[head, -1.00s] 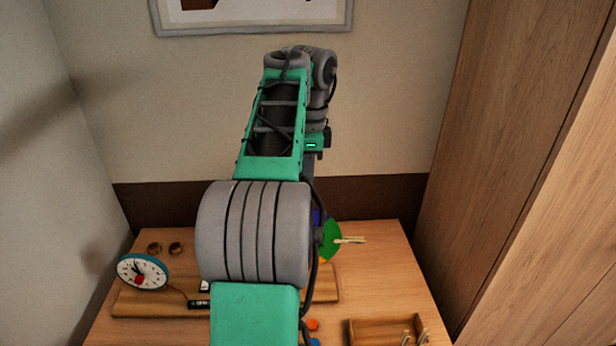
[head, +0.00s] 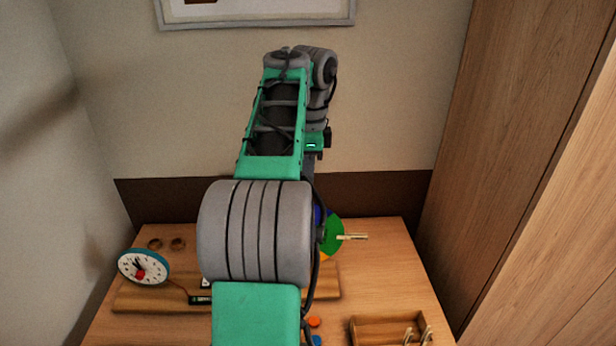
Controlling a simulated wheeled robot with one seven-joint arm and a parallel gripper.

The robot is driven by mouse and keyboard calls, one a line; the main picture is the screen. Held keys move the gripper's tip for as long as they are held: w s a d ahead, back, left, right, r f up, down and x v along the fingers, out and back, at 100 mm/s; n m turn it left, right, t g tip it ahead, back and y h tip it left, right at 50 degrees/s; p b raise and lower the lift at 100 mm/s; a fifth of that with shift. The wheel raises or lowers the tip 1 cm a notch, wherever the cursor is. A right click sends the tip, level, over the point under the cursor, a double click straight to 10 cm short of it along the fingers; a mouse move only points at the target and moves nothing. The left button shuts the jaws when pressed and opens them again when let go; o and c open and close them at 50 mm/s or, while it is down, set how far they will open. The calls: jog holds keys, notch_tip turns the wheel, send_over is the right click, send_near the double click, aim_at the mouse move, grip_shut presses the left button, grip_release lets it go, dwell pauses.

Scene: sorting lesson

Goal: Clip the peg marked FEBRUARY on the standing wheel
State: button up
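The standing wheel (head: 333,238) is mostly hidden behind my arm. Its right part shows green, with some blue above and a little yellow below. A pale wooden peg (head: 353,237) sticks out to the right at the wheel's right edge; I cannot read any marking on it. More pegs (head: 424,334) stand in the wooden tray (head: 375,324) at the front right, their markings too small to read. My gripper is hidden behind my own arm, so its fingers and anything in them do not show.
A toy clock (head: 143,267) stands at the left of the table, with two small brown rings (head: 177,244) behind it. A wooden board (head: 150,300) lies in front of the wheel. Orange (head: 314,322) and blue (head: 315,340) discs lie left of the tray. A tall wooden cabinet (head: 510,150) bounds the right.

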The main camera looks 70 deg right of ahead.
jog(key=o, duration=0.5)
